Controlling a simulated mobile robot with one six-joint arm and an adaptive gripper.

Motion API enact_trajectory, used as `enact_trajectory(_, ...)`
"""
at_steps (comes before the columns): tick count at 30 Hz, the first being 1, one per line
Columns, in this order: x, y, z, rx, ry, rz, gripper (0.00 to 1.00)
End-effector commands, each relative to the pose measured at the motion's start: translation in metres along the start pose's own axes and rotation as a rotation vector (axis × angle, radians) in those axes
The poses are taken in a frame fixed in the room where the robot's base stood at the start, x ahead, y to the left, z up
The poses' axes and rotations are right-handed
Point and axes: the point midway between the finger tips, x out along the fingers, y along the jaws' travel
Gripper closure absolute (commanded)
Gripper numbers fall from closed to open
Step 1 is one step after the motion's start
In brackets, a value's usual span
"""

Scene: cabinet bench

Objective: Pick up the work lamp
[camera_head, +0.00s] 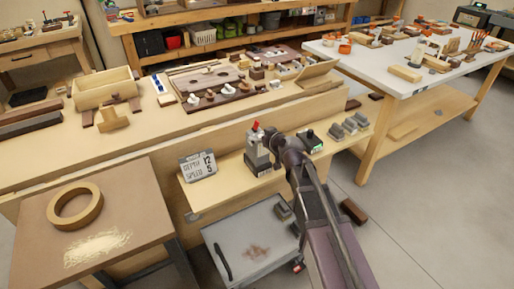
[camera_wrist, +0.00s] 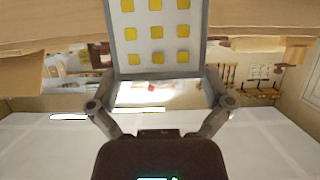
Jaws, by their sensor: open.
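The work lamp (camera_wrist: 158,47) shows in the wrist view as a pale panel with rows of yellow squares and a grey frame. It fills the top centre, straight ahead of my gripper (camera_wrist: 160,75). My gripper's fingers are spread, one at each side of the panel's lower edge in the picture. I cannot tell whether they touch it. In the head view my arm reaches up to the small shelf in front of the bench. My gripper's fingers and the lamp's lit face cannot be made out clearly there.
A sign (camera_head: 198,166) stands left on the shelf, and a small dark box (camera_head: 310,141) and grey blocks (camera_head: 349,126) stand right. A grey cart (camera_head: 250,240) is below. Floor is free at right.

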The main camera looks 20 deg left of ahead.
Motion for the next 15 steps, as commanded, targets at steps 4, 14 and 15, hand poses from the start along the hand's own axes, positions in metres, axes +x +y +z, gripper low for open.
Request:
enact_trajectory(4,0.019,0.001,0.001,0.0,0.0,0.0,0.0)
enact_trajectory(14,0.025,0.0,0.0,0.0,0.0,0.0,0.0)
enact_trajectory(15,0.025,0.0,0.0,0.0,0.0,0.0,0.0)
